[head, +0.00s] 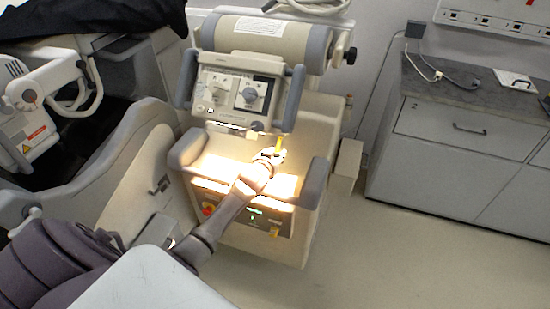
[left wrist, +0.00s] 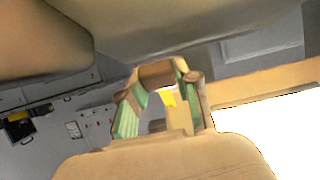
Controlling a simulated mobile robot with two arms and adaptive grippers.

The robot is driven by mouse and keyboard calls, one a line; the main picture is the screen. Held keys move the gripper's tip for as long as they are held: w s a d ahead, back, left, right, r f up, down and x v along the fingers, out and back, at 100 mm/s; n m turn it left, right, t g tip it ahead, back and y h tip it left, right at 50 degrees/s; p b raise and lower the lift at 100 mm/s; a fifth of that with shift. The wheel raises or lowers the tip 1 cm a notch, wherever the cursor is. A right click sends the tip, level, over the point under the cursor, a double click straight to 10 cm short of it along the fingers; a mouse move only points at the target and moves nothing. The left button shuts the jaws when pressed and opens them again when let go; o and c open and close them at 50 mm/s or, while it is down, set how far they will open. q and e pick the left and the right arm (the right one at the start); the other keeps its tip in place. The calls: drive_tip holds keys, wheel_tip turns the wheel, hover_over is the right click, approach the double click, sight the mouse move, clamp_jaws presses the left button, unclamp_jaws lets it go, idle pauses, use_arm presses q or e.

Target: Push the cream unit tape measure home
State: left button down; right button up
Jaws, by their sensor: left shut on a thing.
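The cream unit (head: 285,115) stands in the middle of the head view, with a control panel and a brightly lit shelf. A small yellow piece, which looks like the tape measure (head: 279,146), shows at the back of the shelf, below the panel. My left gripper (head: 272,155) reaches over the shelf and is shut on it. In the left wrist view, the yellow of the tape measure (left wrist: 168,98) shows between the fingers of my left gripper (left wrist: 160,90). The fingers hide most of it, and I cannot tell how far it sticks out. My right gripper is not in view.
The unit's grey side handles (head: 295,98) flank the control panel (head: 240,92). The shelf's raised padded arms (head: 316,183) stand on both sides of my arm. A grey-topped cabinet (head: 460,125) stands at the right. Clear floor lies at the lower right.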

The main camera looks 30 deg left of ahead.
use_arm(q)
drive_tip(key=c, duration=0.8)
unclamp_jaws()
drive_tip(key=shift+s+d+r, duration=0.15)
drive_tip(key=shift+s, duration=0.3)
drive_tip(key=v, duration=1.1)
